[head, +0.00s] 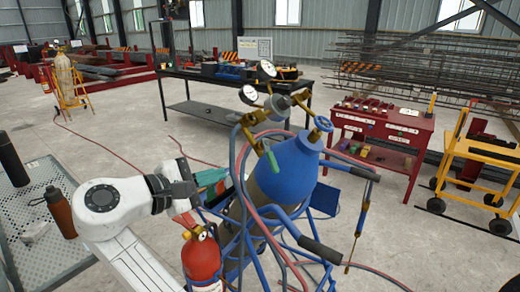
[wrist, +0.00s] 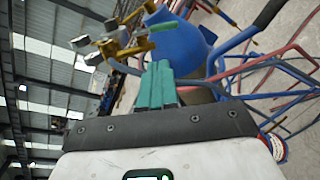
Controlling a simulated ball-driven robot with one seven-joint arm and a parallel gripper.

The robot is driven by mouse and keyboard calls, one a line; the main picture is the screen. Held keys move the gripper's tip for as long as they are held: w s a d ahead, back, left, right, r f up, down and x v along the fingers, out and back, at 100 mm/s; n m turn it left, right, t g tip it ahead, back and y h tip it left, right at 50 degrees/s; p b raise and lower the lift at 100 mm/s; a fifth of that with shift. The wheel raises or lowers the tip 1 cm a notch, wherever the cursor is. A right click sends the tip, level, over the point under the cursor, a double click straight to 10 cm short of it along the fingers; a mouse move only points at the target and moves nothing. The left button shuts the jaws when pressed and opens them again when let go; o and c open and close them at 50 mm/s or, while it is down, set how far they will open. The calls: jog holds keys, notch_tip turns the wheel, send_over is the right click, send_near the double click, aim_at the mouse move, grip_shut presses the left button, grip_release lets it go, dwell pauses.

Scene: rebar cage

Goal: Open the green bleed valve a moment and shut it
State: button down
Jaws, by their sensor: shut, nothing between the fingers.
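The green bleed valve (head: 272,160) shows in the head view as a small green lever below the brass fittings, in front of the blue cylinder (head: 290,165). My gripper (head: 222,175) has teal fingers and is to the left of the lever, apart from it. In the wrist view the fingers (wrist: 157,72) lie together with nothing held. They point toward the brass fittings (wrist: 128,38) and the blue cylinder.
Red and blue hoses and blue cart tubes crowd around the cylinder. A red extinguisher (head: 201,257) stands below my gripper. Two gauges (head: 249,95) stick up above the fittings. A brown bottle (head: 60,212) is at left. A red cabinet (head: 380,135) stands behind, beyond open floor.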

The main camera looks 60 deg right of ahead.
jog(key=p, duration=0.2)
send_near(270, 163)
jog(key=x, duration=0.6)
jog(key=shift+w+d, duration=0.15)
jog(key=shift+d, duration=0.3)
jog(key=shift+s+d+f+n+t+h+p, duration=0.3)
jog(key=shift+s+d+n+t+h+p, duration=0.4)
jog(key=shift+p, duration=0.55)
jog(key=shift+w+a+f, duration=0.15)
jog(key=shift+w+f, duration=0.05)
jog(key=shift+f, duration=0.05)
